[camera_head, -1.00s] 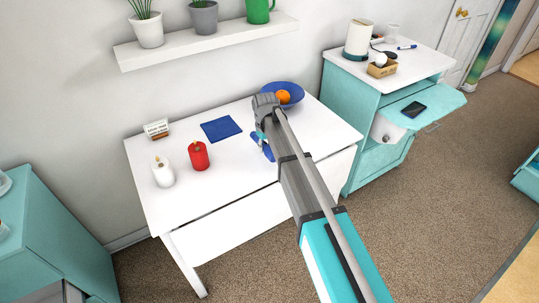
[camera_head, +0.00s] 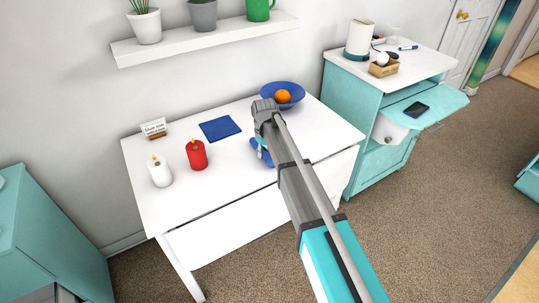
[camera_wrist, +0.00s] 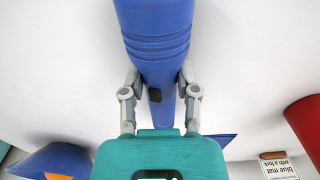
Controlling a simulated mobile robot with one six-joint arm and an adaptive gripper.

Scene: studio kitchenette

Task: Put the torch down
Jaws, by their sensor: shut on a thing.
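The torch is a blue, ribbed cylinder with a dark button. In the wrist view the torch (camera_wrist: 158,45) lies between the two grey fingers of my gripper (camera_wrist: 160,85), which is shut on it. In the head view my gripper (camera_head: 261,146) is over the right half of the white table (camera_head: 190,220). Part of the blue torch (camera_head: 267,158) shows there beside my arm, and the rest is hidden. I cannot tell whether the torch touches the table top.
On the table are a blue mat (camera_head: 220,129), a red candle (camera_head: 197,155), a white candle (camera_head: 160,171), a small sign (camera_head: 154,129) and a blue bowl (camera_head: 297,100) with an orange (camera_head: 283,96). The table's front left is clear. A shelf (camera_head: 205,39) hangs above.

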